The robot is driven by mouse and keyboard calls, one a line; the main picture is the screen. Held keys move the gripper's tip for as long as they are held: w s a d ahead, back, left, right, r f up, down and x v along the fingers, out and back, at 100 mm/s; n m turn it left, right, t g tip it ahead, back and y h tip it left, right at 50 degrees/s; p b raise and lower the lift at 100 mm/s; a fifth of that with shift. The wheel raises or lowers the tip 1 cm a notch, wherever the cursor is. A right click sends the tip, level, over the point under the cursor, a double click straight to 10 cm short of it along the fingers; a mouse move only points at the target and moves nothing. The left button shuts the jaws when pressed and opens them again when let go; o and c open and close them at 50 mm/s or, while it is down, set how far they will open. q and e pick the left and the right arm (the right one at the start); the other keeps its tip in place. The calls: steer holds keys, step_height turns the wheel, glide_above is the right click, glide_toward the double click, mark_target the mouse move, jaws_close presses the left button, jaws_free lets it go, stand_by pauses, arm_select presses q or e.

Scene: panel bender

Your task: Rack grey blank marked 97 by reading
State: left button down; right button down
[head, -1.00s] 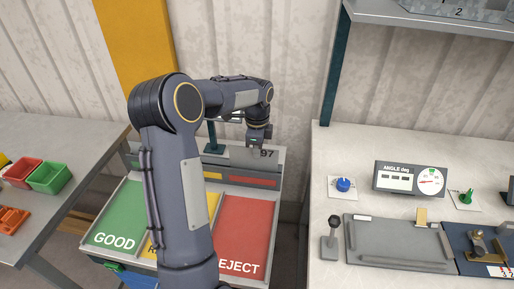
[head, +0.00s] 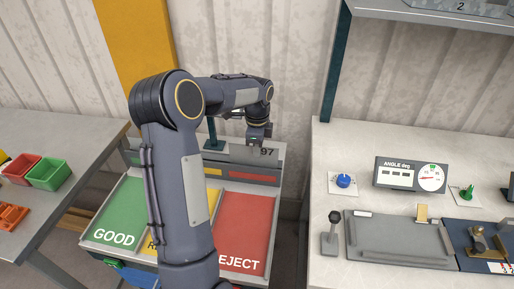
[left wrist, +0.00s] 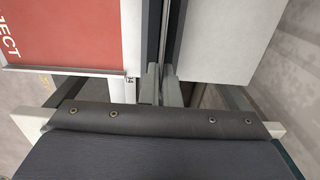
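The grey blank marked 97 (head: 241,155) hangs below my left gripper (head: 256,143) at the back of the sorting stand, above the red REJECT bay. The left gripper is shut on its upper part. In the left wrist view the two fingers (left wrist: 160,88) close on the blank, a thin edge-on line (left wrist: 165,40). The red REJECT bay (head: 243,225) also shows at the left there (left wrist: 60,35). The green GOOD bay (head: 118,215) is at the left of the stand; the yellow middle bay is mostly hidden by my arm. Whether the blank touches the stand cannot be told. The right gripper is not in view.
A white bench at the right holds an ANGLE deg display (head: 410,175), a blue knob (head: 344,180), a grey plate (head: 395,238) and a lever (head: 333,228). A left table carries red and green bins (head: 49,173). A shelf overhangs at upper right.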

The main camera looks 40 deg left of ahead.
arm_select(q)
steer(key=shift+f+b, duration=0.65)
steer(key=shift+f, duration=0.55)
steer(key=c, duration=1.6)
jaws_free()
step_height(320, 180, up, 8)
steer(key=p, duration=0.6)
steer(key=shift+f, duration=0.15)
